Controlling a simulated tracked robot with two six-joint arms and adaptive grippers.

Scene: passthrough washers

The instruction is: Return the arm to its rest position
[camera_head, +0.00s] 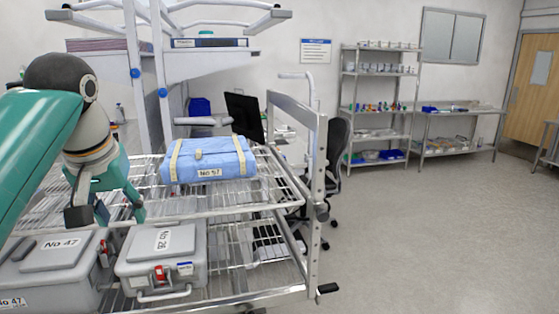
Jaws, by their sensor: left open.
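My left gripper (106,216) is at the left of the head view, its arm coming in from the left edge. It is open and empty, pointing down above the rack, close to the grey case "No 47" (58,254) and the grey case "No 28" (168,256). I cannot tell whether the fingertips touch a case. A blue wrapped pack labelled "No 57" (209,163) lies on the upper wire shelf, to the right of the gripper and apart from it. My right gripper is not in view.
The wire rack's metal end frame (316,170) stands at the right of the cases. Behind are a black monitor (244,116) and an office chair (337,148). A shelf unit (379,103) and a steel table (459,131) line the back wall. The floor at right is clear.

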